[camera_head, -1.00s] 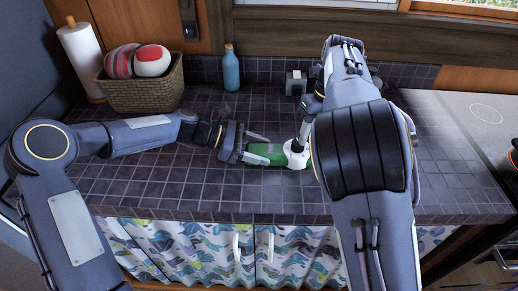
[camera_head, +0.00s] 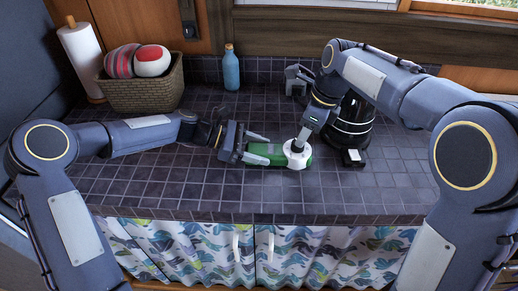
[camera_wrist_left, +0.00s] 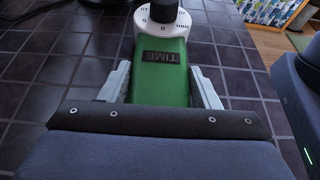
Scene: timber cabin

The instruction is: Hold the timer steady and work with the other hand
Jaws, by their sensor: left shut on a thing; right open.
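The timer (camera_head: 262,158) is a green body with a white round dial (camera_head: 297,153), lying on the dark tiled counter. My left gripper (camera_head: 250,148) is shut on the timer's green body from the left. In the left wrist view the green body (camera_wrist_left: 160,80) sits between both fingers, with a TIME label and a numbered white dial (camera_wrist_left: 145,22) at its far end. A dark part rises from the dial there, cut off by the frame's top. My right gripper (camera_head: 304,138) points down over the dial; its fingertips are small, and contact with the dial cannot be told.
A black glossy appliance (camera_head: 350,125) stands right behind my right gripper. A grey object (camera_head: 298,80) and a blue bottle (camera_head: 231,70) stand at the back. A wicker basket (camera_head: 145,95) and a paper roll (camera_head: 82,60) are at back left. The front counter is clear.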

